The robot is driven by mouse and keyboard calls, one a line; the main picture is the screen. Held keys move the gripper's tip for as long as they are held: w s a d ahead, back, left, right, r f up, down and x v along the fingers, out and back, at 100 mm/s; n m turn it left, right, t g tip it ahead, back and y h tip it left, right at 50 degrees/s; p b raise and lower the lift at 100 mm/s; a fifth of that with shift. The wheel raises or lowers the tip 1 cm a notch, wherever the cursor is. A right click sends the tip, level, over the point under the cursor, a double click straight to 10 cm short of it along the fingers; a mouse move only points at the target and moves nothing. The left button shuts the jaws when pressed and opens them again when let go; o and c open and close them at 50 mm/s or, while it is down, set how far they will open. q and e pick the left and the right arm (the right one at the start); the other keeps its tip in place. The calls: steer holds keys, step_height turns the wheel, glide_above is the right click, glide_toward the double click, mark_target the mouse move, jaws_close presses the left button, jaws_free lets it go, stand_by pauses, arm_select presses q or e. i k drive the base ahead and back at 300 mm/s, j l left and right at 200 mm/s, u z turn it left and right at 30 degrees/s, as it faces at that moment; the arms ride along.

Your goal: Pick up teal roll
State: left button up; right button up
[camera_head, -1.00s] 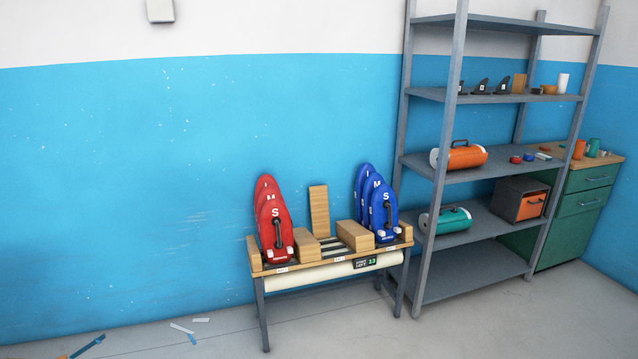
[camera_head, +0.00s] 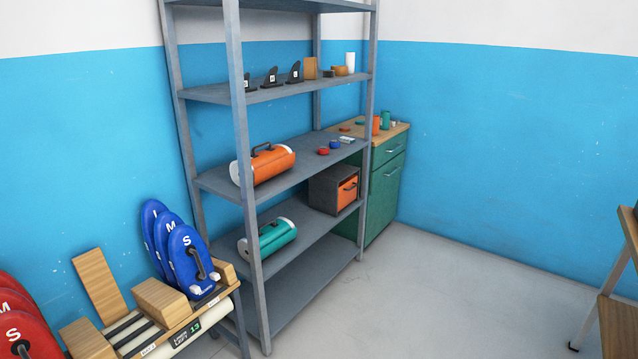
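The teal roll (camera_head: 272,238) lies on its side on a lower shelf of the grey metal rack, below the orange roll (camera_head: 268,166). It has a dark handle on top and whitish ends. A front post of the rack covers part of its left side. Neither of my grippers is in view.
The grey rack (camera_head: 300,176) has upright posts at its front. A bench (camera_head: 190,322) with red and blue boards stands at the left. A green cabinet (camera_head: 385,195) is behind the rack's right side. The floor (camera_head: 440,290) to the right is clear up to a wooden-topped stand (camera_head: 628,240).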

mark_target(274, 234)
steer(key=i+l+z, duration=0.1)
steer(key=i+z, duration=0.2)
steer(key=i, duration=0.25)
steer(key=i+z, duration=0.3)
steer(key=i, duration=0.2)
steer(key=i+l+u, duration=0.1)
steer(key=i+u, duration=0.35)
steer(key=i+l+u, duration=0.25)
steer(key=i+u, duration=0.2)
steer(key=i, duration=0.15)
